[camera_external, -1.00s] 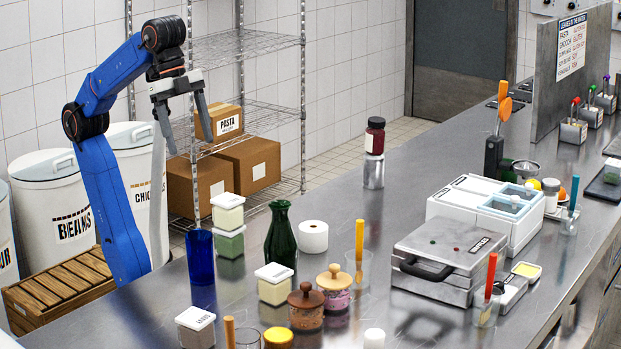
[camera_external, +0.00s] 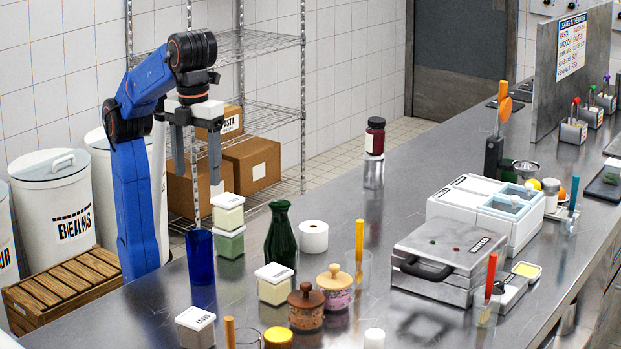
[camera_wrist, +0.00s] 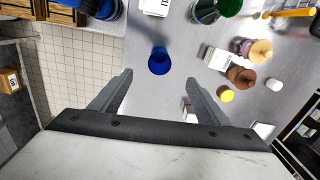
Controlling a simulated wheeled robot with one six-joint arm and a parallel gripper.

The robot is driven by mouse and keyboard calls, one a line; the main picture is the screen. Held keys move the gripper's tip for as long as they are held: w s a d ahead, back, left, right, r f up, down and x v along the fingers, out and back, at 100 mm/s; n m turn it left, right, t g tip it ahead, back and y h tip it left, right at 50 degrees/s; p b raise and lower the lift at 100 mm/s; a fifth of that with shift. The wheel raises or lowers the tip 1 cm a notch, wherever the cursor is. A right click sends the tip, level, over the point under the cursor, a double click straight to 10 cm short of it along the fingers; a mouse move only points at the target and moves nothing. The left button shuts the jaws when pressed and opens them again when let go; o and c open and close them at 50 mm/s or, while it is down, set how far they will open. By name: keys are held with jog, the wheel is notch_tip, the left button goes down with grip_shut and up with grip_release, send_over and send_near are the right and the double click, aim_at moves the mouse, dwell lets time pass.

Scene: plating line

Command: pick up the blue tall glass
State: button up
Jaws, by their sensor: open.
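The blue tall glass (camera_external: 201,258) stands upright on the metal counter near its left edge in the external view. In the wrist view the blue tall glass (camera_wrist: 159,62) shows from above, a little beyond the fingertips and roughly between their lines. My gripper (camera_external: 197,180) is open and empty, pointing down, above the glass and apart from it. Its two fingers (camera_wrist: 160,82) are spread wide in the wrist view.
Stacked lidded containers (camera_external: 229,228) and a dark green vase (camera_external: 281,236) stand right of the glass. Another lidded container (camera_external: 195,328) and wooden-lidded jars (camera_external: 306,308) stand nearer the front. A wire shelf (camera_external: 262,112) with boxes is behind the arm.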

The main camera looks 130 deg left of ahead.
send_near(201, 262)
jog(key=shift+m, duration=0.3)
jog(key=f, duration=0.2)
jog(key=s+a+f, duration=0.1)
jog(key=f, duration=0.1)
jog(key=s+a+f, duration=0.1)
jog(key=f, duration=0.1)
jog(key=shift+a+f, duration=0.15)
jog(key=shift+a, duration=0.05)
jog(key=shift+d+f, duration=0.15)
jog(key=shift+f, duration=1.2)
jog(key=shift+d+f, duration=0.1)
jog(key=shift+f, duration=1.25)
jog(key=c, duration=1.3)
